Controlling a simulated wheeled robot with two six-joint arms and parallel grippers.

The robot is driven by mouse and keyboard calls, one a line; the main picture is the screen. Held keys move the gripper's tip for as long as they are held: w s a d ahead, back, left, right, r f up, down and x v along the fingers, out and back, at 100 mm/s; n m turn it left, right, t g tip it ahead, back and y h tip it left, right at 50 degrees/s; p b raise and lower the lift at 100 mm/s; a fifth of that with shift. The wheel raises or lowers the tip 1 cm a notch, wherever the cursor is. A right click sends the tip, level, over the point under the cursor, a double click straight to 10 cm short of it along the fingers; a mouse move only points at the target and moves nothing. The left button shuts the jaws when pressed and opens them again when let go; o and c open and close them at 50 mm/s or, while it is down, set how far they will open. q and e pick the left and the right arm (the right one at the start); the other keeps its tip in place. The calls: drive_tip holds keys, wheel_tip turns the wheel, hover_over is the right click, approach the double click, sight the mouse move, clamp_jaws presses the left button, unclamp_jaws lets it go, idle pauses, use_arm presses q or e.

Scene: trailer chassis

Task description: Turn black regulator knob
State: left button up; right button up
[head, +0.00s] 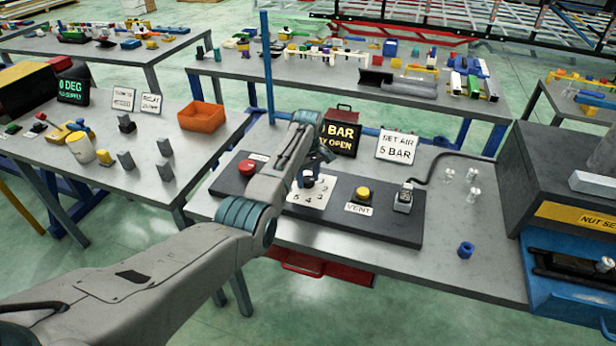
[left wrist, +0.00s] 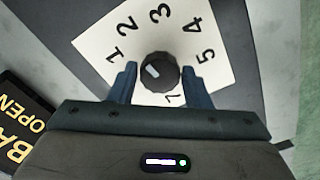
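The black regulator knob (left wrist: 160,72) sits on a white dial plate (left wrist: 186,42) printed with 1 to 5. A pale mark on the knob lies left of its centre, roughly toward the 1. My left gripper (left wrist: 160,84) has one finger on each side of the knob, pointing at the plate. The fingers are apart; I cannot tell whether they touch the knob. In the head view, my left gripper (head: 315,158) is over the dial plate (head: 312,197) on the dark panel, and my arm and gripper partly hide it. My right gripper is not in view.
A blue ring (head: 466,250) lies to the right.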

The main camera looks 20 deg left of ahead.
use_arm(q)
drive_tip(key=c, duration=0.6)
drive_tip(key=shift+o, duration=0.2)
drive_tip(key=shift+r+m, duration=0.1)
drive_tip(key=shift+m, duration=0.2)
